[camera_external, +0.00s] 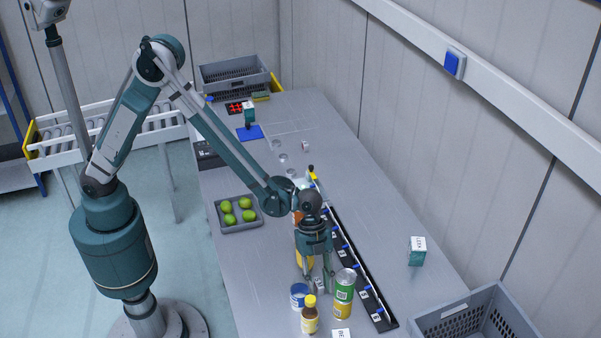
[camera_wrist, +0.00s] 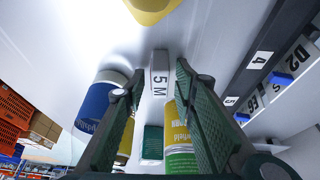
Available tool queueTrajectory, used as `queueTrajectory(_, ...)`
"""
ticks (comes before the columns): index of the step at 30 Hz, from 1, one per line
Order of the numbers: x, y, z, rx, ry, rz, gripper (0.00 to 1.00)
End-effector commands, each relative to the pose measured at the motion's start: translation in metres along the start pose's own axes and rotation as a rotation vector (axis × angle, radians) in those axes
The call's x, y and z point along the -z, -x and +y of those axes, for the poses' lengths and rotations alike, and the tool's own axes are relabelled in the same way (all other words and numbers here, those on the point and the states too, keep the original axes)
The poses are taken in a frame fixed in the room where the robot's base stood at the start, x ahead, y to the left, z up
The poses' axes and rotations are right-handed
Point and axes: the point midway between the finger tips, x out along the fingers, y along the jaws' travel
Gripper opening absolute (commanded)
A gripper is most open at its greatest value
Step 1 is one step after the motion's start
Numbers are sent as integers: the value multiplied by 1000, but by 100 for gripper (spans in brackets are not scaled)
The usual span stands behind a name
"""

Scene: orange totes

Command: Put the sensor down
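A small white block (camera_wrist: 160,82) marked "5 M" shows between my fingertips in the wrist view; it may be the sensor, but I cannot be sure. My gripper (camera_wrist: 158,72) has one finger on each side of it, with a narrow gap visible at both sides. In the external view my gripper (camera_external: 319,280) points down, low over the near part of the table. The block (camera_external: 319,286) is partly hidden there by fingers and cans, and I cannot tell whether it rests on the table.
A black rail (camera_external: 349,262) runs along the right. A teal box (camera_external: 416,257) and grey crate (camera_external: 440,325) stand farther right. Open tabletop lies toward the back.

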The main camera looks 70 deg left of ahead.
Motion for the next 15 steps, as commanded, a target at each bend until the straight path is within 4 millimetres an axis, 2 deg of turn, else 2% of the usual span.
queueTrajectory(10, 1, 3, 0, 0, 0, 0, 28)
queueTrajectory(15, 1, 12, 0, 0, 0, 0, 28)
